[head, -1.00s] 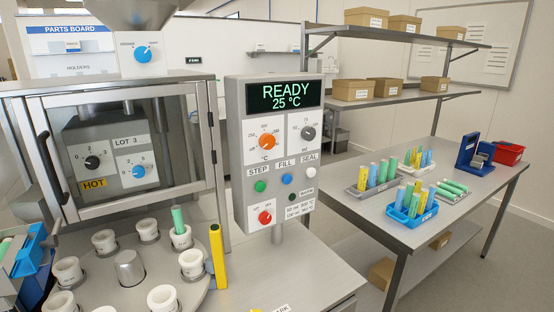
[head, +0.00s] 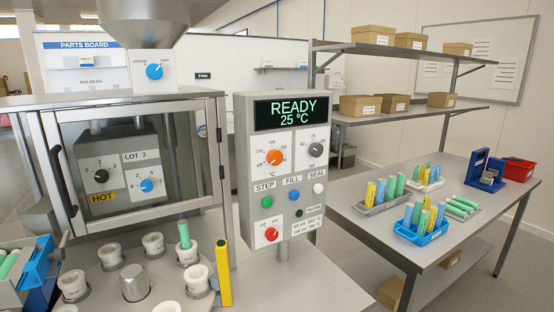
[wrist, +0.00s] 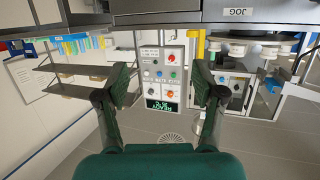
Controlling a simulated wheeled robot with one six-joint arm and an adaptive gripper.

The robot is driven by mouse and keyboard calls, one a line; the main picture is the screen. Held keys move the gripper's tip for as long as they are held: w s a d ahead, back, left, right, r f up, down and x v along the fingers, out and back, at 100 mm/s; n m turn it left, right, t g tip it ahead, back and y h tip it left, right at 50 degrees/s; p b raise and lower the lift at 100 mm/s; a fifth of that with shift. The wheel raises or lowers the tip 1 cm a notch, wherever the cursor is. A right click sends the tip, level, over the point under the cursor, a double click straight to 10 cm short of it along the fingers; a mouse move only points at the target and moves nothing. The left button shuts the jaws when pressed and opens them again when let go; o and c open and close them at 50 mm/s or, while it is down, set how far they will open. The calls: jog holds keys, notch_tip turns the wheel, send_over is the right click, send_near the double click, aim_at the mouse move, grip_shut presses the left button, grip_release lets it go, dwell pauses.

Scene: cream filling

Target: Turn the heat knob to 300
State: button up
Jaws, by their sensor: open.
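The control panel (head: 286,215) stands upright in the middle of the head view. Its display (head: 290,112) reads READY 25 °C. The orange heat knob (head: 275,157), marked °C, is at the panel's upper left, beside a grey knob (head: 316,150). The exact mark the orange knob points to is too small to tell. In the wrist view the panel appears upside down, with the orange knob (wrist: 169,93) low on it. My gripper (wrist: 160,92) is open and empty, its green-padded fingers either side of the distant panel. It does not show in the head view.
Step, fill and seal buttons and a red knob (head: 271,234) sit below. A turntable with white cups (head: 153,244) and a yellow post (head: 223,272) stand at left. A table (head: 385,242) with racks of tubes is at right. A glass-fronted cabinet (head: 145,165) is behind.

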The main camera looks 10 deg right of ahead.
jog(key=x, duration=1)
jog(key=n+t+y, duration=0.2)
jog(key=n+y, duration=0.2)
jog(key=y, duration=0.2)
send_near(277, 157)
jog(key=x, duration=0.9)
jog(key=shift+w+a, duration=0.15)
jog(key=shift+w, duration=0.2)
jog(key=c, duration=1.1)
